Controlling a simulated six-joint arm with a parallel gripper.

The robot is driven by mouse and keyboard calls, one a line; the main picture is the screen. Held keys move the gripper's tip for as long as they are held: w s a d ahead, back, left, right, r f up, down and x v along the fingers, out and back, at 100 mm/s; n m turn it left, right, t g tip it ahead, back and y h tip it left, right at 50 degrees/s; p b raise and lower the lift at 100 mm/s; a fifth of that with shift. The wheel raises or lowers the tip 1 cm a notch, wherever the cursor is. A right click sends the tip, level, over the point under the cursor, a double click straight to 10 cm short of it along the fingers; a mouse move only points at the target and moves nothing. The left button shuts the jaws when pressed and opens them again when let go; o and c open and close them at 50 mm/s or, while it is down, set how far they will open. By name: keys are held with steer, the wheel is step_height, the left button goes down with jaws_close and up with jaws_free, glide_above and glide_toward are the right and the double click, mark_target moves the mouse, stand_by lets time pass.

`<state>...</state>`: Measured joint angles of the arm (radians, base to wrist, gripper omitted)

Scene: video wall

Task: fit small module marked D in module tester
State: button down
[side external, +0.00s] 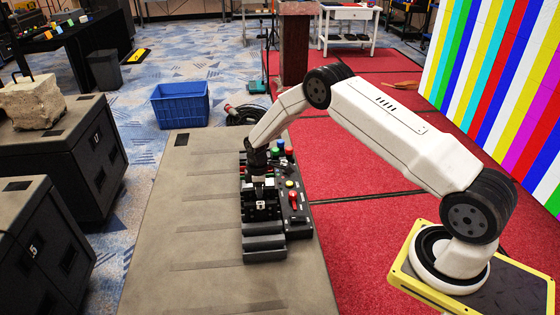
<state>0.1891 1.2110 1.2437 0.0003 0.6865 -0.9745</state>
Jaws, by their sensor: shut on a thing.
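The module tester (264,243) is a black unit on the grey work surface, with stepped blocks at its near end and a control strip along its right side. My gripper (260,188) points down over the middle of the tester and is shut. It appears to be shut on a small dark module, but the dark tester behind makes its outline hard to see. The letter D cannot be read at this size. I cannot tell whether the held module touches the tester or is just above it.
Coloured buttons (290,184) stand up on the tester's right strip. The grey surface (190,220) is clear to the left. A blue crate (180,105) stands on the floor behind. Black cases (85,150) are at left, and a striped video wall (500,70) is at right.

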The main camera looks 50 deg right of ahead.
steer(key=shift+c, duration=2.4)
jaws_free()
steer(key=shift+o, duration=0.2)
steer(key=shift+f, duration=0.1)
steer(key=shift+o, duration=1)
steer(key=shift+r, duration=0.2)
steer(key=shift+r, duration=3.85)
